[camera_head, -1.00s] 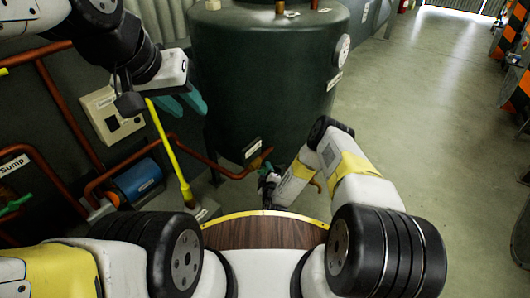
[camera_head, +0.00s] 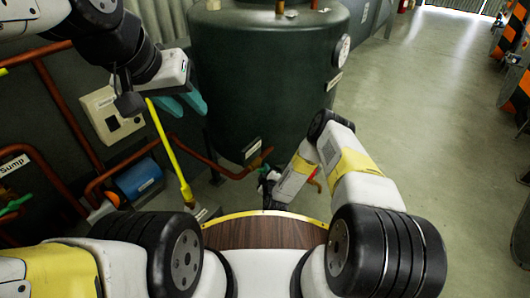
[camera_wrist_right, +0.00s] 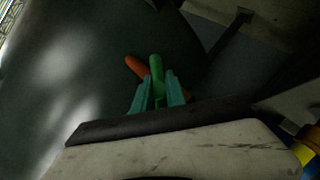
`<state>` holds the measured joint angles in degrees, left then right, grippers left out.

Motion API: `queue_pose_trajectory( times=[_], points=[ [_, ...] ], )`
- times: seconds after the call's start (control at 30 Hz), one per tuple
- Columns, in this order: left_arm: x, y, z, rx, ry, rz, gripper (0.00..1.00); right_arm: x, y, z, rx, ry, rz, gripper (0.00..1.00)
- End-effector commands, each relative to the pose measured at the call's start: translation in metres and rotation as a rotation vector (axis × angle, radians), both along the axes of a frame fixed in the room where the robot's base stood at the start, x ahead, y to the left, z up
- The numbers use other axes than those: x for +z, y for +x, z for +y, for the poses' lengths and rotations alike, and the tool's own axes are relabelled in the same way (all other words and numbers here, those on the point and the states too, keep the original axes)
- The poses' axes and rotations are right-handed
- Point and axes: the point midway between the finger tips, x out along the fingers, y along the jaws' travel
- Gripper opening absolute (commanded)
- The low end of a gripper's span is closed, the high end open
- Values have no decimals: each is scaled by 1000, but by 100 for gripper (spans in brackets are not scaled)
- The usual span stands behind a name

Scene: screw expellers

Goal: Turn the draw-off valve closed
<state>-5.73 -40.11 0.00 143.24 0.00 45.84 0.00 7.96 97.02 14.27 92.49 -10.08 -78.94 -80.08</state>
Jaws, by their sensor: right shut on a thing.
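The draw-off valve is low on the front of the dark green tank (camera_head: 262,85), beside a small label. Its green handle (camera_wrist_right: 156,68) shows in the right wrist view, with an orange-brown pipe end (camera_wrist_right: 136,66) next to it. My right gripper (camera_wrist_right: 158,88) has its two teal fingers on either side of the green handle and is shut on it. In the head view the right gripper (camera_head: 268,180) is small and dark at the valve, partly hidden by my wrist. My left gripper (camera_head: 184,104) hangs at upper left with teal fingers, apart from everything; its opening is unclear.
Copper pipes (camera_head: 70,120) run along the left wall, with a yellow bar (camera_head: 170,150), a blue pump (camera_head: 138,178) and a beige box (camera_head: 112,118). A gauge (camera_head: 342,47) is on the tank's right side. The floor (camera_head: 425,110) at right is clear.

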Motion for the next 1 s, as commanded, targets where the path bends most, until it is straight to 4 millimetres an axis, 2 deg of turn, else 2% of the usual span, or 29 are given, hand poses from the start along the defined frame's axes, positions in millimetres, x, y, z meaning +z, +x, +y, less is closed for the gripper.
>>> queue_pose_trajectory(
  times=[0.7,1.0],
  points=[
    [0,0,0,0,0,0,36,0,-1,1,-1,370,505,0],
    [0,0,0,0,0,0,36,-1,-2,1,-3,492,672,0]
  ],
)
